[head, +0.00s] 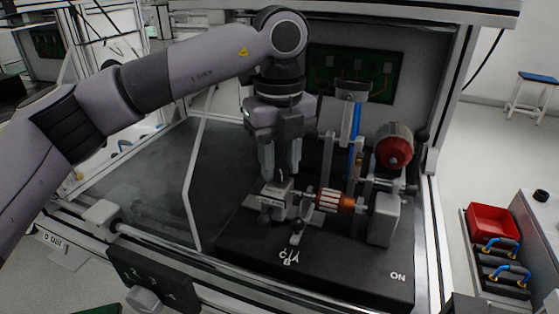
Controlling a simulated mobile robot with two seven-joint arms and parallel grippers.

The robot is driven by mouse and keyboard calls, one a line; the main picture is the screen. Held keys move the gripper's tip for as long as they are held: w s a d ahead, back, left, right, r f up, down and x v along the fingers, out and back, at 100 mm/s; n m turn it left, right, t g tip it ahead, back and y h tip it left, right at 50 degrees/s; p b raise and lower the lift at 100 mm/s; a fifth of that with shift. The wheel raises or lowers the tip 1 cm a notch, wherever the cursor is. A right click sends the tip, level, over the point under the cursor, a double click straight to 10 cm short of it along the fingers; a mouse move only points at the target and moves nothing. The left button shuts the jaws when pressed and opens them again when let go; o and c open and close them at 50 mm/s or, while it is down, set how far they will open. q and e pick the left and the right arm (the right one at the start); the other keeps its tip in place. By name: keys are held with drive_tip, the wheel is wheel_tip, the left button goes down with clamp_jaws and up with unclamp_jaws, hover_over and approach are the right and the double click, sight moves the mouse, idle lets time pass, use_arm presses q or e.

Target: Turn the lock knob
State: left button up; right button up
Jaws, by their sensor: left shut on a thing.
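My left arm reaches in from the left, and its gripper (282,178) points down at the fixture on the black base plate (335,262). Its fingers are shut on a part at the left end of the fixture, which I take to be the lock knob, mostly hidden between the fingertips. A small grey lever-shaped piece (297,232) stands just in front of it, by white marks on the plate. A copper-wound stator or rotor (334,201) lies horizontally in the fixture, right of the gripper. My right gripper does not show.
A red round part (394,147) on a stand and a blue upright (356,122) rise behind the fixture. A grey block (384,220) stands at its right. Frame posts enclose the station. A red bin (491,222) is outside at right. The dark surface left of the plate is clear.

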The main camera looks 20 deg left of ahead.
use_arm(q)
drive_tip(key=shift+r+n, duration=0.1)
drive_tip(key=shift+n, duration=0.7)
drive_tip(key=o, duration=1)
drive_tip(key=shift+o, duration=0.2)
